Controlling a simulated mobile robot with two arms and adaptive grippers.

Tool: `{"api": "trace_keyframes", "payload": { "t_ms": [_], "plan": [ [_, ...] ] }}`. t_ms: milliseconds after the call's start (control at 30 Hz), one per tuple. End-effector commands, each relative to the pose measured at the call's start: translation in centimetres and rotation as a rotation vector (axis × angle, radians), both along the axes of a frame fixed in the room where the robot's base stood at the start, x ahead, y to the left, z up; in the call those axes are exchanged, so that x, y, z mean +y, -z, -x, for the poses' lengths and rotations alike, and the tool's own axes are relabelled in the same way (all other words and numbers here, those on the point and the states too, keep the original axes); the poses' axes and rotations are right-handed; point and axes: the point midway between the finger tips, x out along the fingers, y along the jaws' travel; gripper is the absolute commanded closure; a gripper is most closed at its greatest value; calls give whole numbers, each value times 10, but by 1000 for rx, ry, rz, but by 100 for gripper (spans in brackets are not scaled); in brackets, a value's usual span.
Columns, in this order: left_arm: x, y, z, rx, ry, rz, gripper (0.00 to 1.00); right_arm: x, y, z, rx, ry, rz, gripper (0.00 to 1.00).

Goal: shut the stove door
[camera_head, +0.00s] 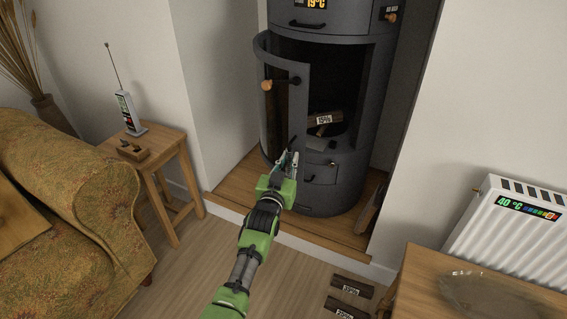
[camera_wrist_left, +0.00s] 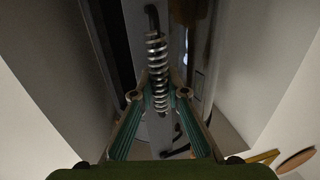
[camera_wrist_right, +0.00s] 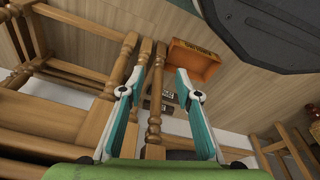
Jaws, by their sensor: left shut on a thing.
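The stove (camera_head: 340,165) is a dark grey cylinder in an alcove. Its curved door (camera_head: 286,125) stands open, swung out to the left, and a log with a label (camera_head: 323,118) shows inside. A wooden knob (camera_head: 267,85) on a dark bar sits high on the door. My left gripper (camera_head: 289,157) is at the low free edge of the door. In the left wrist view its fingers close around a coil-spring handle (camera_wrist_left: 157,75); the exact contact is partly hidden. My right gripper (camera_wrist_right: 155,82) is open and empty, away from the stove and out of the head view.
A small wooden table (camera_head: 155,158) with a radio phone stands left, behind a patterned sofa (camera_head: 75,190). A white radiator (camera_head: 515,225) and a wooden table (camera_head: 425,270) are at right.

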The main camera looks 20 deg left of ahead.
Motion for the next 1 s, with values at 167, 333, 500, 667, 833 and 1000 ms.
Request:
{"api": "trace_keyframes", "payload": {
  "t_ms": [167,333,500,667,833,1000],
  "plan": [
    [-2,1,-1,1,-3,-1,100,0,-2,0,0,0,0,69],
    [-2,1,-1,1,-4,-1,100,0,-2,0,0,0,0,69],
    [-1,1,-1,1,-4,-1,78,0,-2,-1,0,0,0,69],
    [-1,1,-1,1,-4,0,78,0,-2,-1,0,0,0,69],
    [-1,1,0,1,-4,0,78,-1,-2,1,2,0,0,69],
    [-1,1,11,1,-4,0,78,-1,-2,0,1,0,1,69]
  ]
}}
